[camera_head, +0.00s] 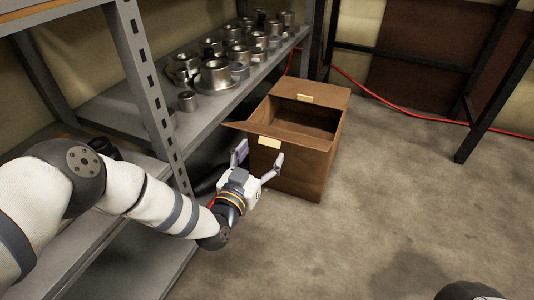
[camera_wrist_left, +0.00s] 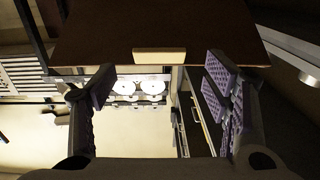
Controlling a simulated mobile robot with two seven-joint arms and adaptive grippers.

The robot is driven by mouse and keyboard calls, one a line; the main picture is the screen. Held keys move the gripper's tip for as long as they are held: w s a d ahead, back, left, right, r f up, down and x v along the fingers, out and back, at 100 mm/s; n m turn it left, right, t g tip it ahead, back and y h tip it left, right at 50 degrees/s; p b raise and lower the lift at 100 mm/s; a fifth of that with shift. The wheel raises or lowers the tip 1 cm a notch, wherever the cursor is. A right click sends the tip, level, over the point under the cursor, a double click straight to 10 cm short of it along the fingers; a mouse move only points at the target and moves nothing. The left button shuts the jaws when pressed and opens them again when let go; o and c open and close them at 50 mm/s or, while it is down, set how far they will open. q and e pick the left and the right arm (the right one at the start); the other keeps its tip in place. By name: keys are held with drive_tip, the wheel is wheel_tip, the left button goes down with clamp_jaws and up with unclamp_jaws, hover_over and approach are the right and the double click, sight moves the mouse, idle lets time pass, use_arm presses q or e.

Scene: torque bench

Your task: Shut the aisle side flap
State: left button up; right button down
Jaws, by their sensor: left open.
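A brown box (camera_head: 325,165) with an open top stands on the floor beside the shelf. Its near flap (camera_head: 240,126) sticks out toward my left arm and bears a pale label (camera_head: 269,141). The far flap (camera_head: 325,91) lies roughly level, with another pale label. Which flap is the aisle side one I cannot tell for sure. My left gripper (camera_head: 260,157) is open and empty, just in front of and below the near flap. In the left wrist view a brown panel with a pale label (camera_wrist_left: 160,56) lies ahead of the open fingers; contact is unclear.
A grey metal shelf (camera_head: 225,98) holding several metal parts stands close on the left of the box. A red cable (camera_head: 400,108) runs along the floor behind, near a black frame (camera_head: 485,85). The floor (camera_head: 410,200) to the right is clear.

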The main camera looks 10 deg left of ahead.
sight(270, 138)
use_arm(q)
drive_tip(key=b+x, duration=0.1)
drive_tip(key=x, duration=0.2)
drive_tip(key=shift+f, duration=0.2)
drive_tip(key=shift+w+d+r, duration=0.1)
drive_tip(key=shift+w+r, duration=0.05)
drive_tip(key=shift+w, duration=0.15)
use_arm(e)
drive_tip(key=shift+s+f, duration=0.35)
drive_tip(key=shift+f, duration=0.15)
